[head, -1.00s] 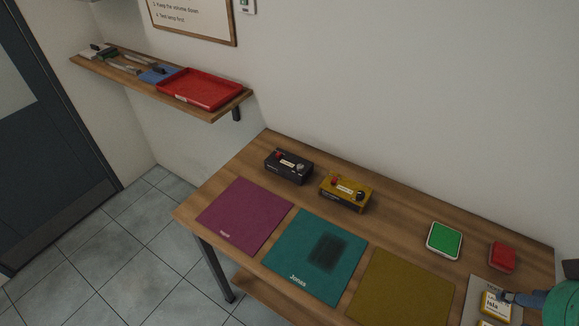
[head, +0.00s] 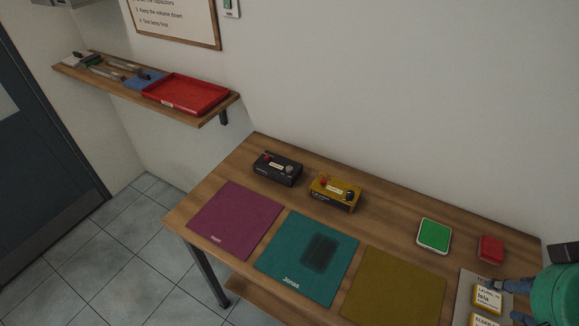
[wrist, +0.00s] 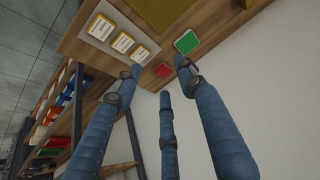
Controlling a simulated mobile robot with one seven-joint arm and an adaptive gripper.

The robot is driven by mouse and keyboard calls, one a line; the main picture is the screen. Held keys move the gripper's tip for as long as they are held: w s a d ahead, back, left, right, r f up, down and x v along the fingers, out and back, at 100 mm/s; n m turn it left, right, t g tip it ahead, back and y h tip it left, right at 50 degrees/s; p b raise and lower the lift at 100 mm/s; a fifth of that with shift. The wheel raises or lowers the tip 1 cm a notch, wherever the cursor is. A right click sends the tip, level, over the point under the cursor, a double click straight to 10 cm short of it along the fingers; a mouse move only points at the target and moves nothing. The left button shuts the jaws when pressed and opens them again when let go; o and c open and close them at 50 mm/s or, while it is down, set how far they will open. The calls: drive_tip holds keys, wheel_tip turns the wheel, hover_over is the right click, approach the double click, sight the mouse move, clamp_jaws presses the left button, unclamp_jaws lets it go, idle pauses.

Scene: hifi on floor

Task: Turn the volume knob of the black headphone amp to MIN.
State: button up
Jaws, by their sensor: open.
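The black headphone amp (head: 277,170) stands at the back left of the wooden table in the head view. It has a red part on top at left, a pale label, and a grey knob (head: 289,169) at right. The knob's pointer and MIN mark are too small to read. My gripper shows at the right edge of the head view, far from the amp, over the grey tray with cards. In the wrist view my gripper (wrist: 158,78) is open, its blue fingers spread and empty. The amp is not in the wrist view.
A yellow amp (head: 335,191) stands just right of the black one. Purple (head: 235,220), teal (head: 275,260) and olive (head: 394,290) mats lie in front. A green-topped block (head: 434,235) and red block (head: 491,248) sit to the right. A shelf with a red tray (head: 186,93) hangs at left.

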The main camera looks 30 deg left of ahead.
drive_tip(key=w+a+r+m+g+y+p, duration=0.1)
drive_tip(key=w+a+r+m+p, duration=0.2)
drive_tip(key=w+a, duration=0.65)
drive_tip(key=w+a+r+g+p, duration=0.1)
drive_tip(key=w+a+r+p, duration=0.35)
drive_tip(key=w, duration=0.75)
drive_tip(key=m+g+h+p, duration=0.1)
drive_tip(key=m+g+p, duration=0.35)
drive_tip(key=p, duration=0.25)
hover_over(289, 168)
wheel_tip(289, 168, down, 22)
drive_tip(key=f, duration=0.1)
drive_tip(key=shift+w+r+m+t, duration=0.1)
drive_tip(key=shift+r+m+t, duration=0.15)
drive_tip(key=shift+t, duration=0.2)
drive_tip(key=shift+f, duration=0.15)
wheel_tip(289, 168, down, 14)
drive_tip(key=shift+r+p, duration=0.25)
drive_tip(key=shift+p, duration=0.65)
